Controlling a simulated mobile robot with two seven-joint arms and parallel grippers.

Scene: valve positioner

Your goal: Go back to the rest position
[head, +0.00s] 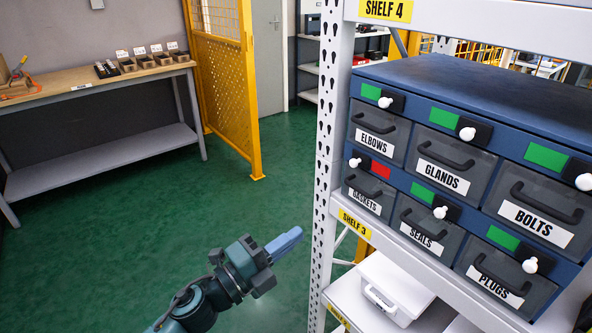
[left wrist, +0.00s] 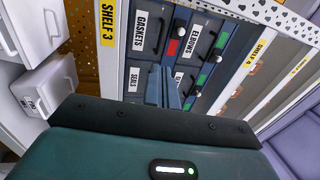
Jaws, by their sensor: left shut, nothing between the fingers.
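My left gripper (head: 286,243) reaches in from the bottom of the head view, in front of the shelf rack's left post and apart from it. Its fingers are shut with nothing between them; they also show in the left wrist view (left wrist: 170,88), pointing toward the drawer cabinet. The blue drawer cabinet (head: 455,75) stands on the rack, with drawers labelled elbows, glands, bolts, gaskets, seals and plugs. The gaskets drawer (head: 366,193) has a red marker (head: 380,170); the other drawers show green ones. All the drawers look closed. My right gripper is not in view.
The white rack post (head: 325,150) stands just right of my left gripper. White bins (head: 395,290) sit on the lower shelf. A workbench (head: 100,80) with small boxes stands at the back left, beside a yellow mesh fence (head: 225,80). The green floor (head: 130,230) between is clear.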

